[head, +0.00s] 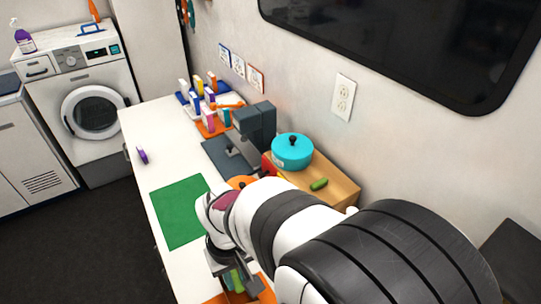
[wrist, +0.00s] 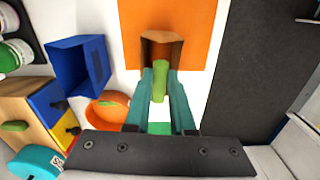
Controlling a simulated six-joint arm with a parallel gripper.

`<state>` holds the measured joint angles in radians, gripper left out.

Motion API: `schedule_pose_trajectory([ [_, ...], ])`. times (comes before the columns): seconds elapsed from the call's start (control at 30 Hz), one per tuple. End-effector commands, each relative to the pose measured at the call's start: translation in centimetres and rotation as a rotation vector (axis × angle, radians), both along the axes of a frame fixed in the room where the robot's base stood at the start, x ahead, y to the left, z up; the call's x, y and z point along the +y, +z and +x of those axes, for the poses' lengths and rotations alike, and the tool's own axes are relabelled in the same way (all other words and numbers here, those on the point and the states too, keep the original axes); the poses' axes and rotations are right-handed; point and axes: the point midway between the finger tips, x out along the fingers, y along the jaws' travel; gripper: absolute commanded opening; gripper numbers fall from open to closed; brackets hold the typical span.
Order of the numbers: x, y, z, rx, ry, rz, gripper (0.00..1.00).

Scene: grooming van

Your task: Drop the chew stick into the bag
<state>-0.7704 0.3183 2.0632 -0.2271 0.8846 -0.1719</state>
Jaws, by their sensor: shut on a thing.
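The chew stick (wrist: 160,66), a green rod, is held between the teal fingers of my gripper (wrist: 160,80) in the wrist view. My gripper is shut on it. The bag (wrist: 161,38), brown with an open mouth, lies just beyond the fingertips on an orange mat (wrist: 198,25). The stick's far end overlaps the bag's mouth in this view; I cannot tell whether it is inside or above. In the head view my gripper (head: 236,281) is low at the bottom edge over the counter, and my arm hides most of the bag.
A wooden box (wrist: 14,100) with blue and yellow drawers, a teal pot (head: 292,151), an orange bowl (wrist: 108,110) and a blue bin (wrist: 72,72) stand nearby. Another green piece (head: 319,184) lies on the box. A green mat (head: 178,212) is bare.

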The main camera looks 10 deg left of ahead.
Motion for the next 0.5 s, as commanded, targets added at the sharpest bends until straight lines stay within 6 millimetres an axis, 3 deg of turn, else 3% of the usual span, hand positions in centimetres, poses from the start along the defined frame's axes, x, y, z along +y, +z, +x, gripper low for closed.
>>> schedule_pose_trajectory([
  [0.37,0.00,0.01,0.01,0.000,-0.001,0.000,0.00],
  [0.4,0.01,0.01,0.02,0.000,-0.001,0.000,0.26],
  [0.5,0.01,0.02,0.02,0.000,-0.001,0.000,0.44],
])
